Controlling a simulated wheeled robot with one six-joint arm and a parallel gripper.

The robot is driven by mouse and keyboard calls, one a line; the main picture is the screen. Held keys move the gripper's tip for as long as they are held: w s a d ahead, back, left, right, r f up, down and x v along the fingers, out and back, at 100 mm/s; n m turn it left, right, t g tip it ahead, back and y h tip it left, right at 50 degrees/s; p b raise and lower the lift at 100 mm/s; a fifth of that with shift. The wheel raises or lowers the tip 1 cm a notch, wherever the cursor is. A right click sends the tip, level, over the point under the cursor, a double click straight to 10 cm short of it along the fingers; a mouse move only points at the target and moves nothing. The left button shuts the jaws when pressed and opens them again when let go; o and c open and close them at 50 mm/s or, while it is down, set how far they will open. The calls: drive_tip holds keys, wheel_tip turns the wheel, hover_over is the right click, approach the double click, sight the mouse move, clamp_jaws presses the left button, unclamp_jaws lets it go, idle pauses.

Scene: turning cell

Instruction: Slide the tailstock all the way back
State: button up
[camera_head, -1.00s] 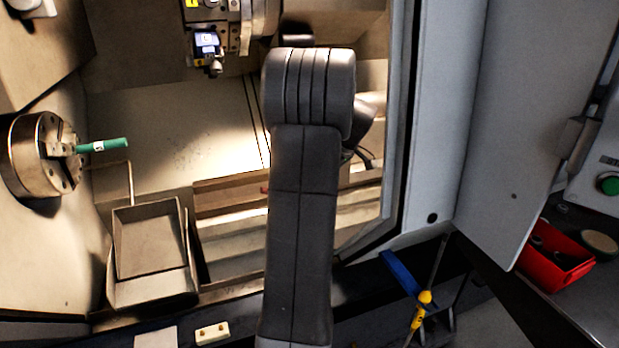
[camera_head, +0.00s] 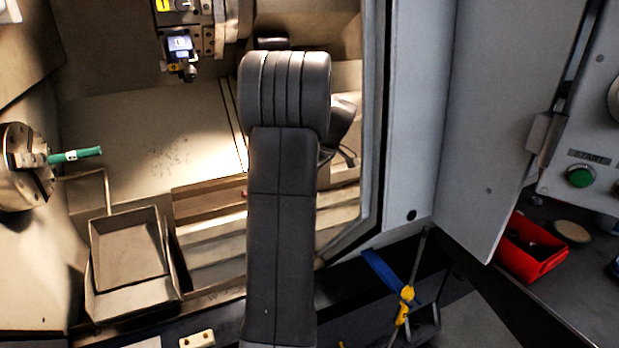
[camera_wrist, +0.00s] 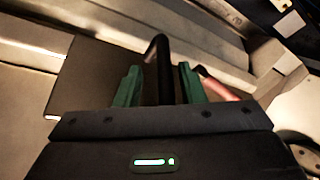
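In the wrist view, my gripper (camera_wrist: 158,85) shows two green fingers standing apart. A dark, bent bar or handle (camera_wrist: 159,60) rises between them, with a narrow gap beside it; I cannot tell whether a finger touches it. A dark brown flat surface (camera_wrist: 85,75) lies beyond the left finger, and a reddish rod-like part (camera_wrist: 216,88) is beside the right finger. I cannot tell for sure which of these belongs to the tailstock. In the head view, my own arm covers the middle of the machine, and neither my fingertips nor a clear tailstock shows.
The chuck (camera_head: 22,180) at left holds a green bar (camera_head: 75,155). A tool turret (camera_head: 205,20) hangs above. A metal tray (camera_head: 128,255) sits below the chuck. The open door (camera_head: 495,120) stands right, near a red bin (camera_head: 532,255) and a green START button (camera_head: 580,177).

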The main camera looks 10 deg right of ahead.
drive_tip(key=v, duration=1.3)
drive_tip(key=shift+r, duration=0.25)
drive_tip(key=shift+s, duration=0.1)
drive_tip(key=x, duration=1.4)
drive_tip(key=shift+s+a, duration=0.1)
drive_tip(key=shift+a, duration=0.05)
